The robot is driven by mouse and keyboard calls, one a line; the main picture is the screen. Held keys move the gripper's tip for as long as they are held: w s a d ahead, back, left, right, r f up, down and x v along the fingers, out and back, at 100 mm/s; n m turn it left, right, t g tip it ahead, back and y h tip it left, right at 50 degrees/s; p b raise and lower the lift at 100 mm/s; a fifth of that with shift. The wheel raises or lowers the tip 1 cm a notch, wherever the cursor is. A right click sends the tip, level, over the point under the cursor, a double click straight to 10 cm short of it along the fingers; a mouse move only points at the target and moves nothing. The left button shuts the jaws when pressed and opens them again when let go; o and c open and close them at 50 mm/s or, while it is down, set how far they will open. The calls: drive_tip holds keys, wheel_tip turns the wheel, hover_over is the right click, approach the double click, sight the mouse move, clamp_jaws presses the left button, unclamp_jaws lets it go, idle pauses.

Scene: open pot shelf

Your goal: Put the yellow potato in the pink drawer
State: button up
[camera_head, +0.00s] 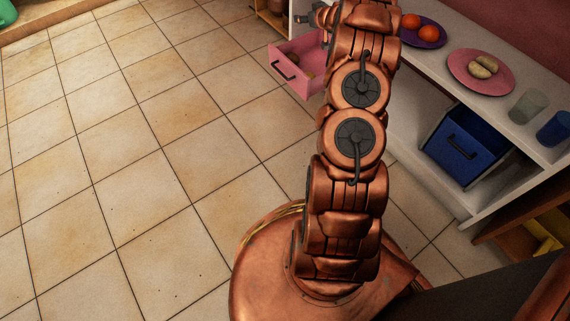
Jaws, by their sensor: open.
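The pink drawer (291,76) is pulled open from the shelf at the upper middle. Small brownish, roundish things (293,58) lie inside it, and one more yellowish thing (310,76) shows near my arm; I cannot tell which is the yellow potato. Pale yellow potato-like pieces (483,67) lie on a pink plate (461,77) on the shelf top. My gripper (302,19) is open above the far side of the drawer, pointing left. Nothing shows between its fingers. My arm hides the drawer's right part.
A purple plate (434,43) with orange-red round fruits (429,33) stands on the shelf top (440,85). A clear glass (527,105) and a blue cup (554,128) stand at its right. A blue drawer (465,148) sits open below. The tiled floor (120,150) at left is clear.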

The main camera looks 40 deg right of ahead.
drive_tip(key=a+r+g+h, duration=0.1)
drive_tip(key=a+r+h, duration=0.1)
drive_tip(key=a+r, duration=0.35)
drive_tip(key=s+a+r+m+g, duration=0.1)
drive_tip(key=s+a+r+g, duration=0.2)
drive_tip(key=s+a, duration=0.3)
drive_tip(key=s+a+r+m+g, duration=0.1)
drive_tip(key=s+a+r+g, duration=0.1)
drive_tip(key=s+a, duration=0.45)
drive_tip(key=s+a+n+g+y, duration=0.1)
drive_tip(key=s+a+g, duration=0.2)
drive_tip(key=s+a, duration=0.7)
drive_tip(key=s+a+n+g+y, duration=0.1)
drive_tip(key=s+a+g+y, duration=0.1)
drive_tip(key=s+a, duration=0.8)
drive_tip(key=s+a+n+g+y, duration=0.1)
drive_tip(key=s+a+g, duration=0.3)
drive_tip(key=s+a, duration=0.7)
drive_tip(key=s+n, duration=0.1)
drive_tip(key=s, duration=0.8)
drive_tip(key=shift+s+g, duration=0.2)
drive_tip(key=shift+g, duration=0.2)
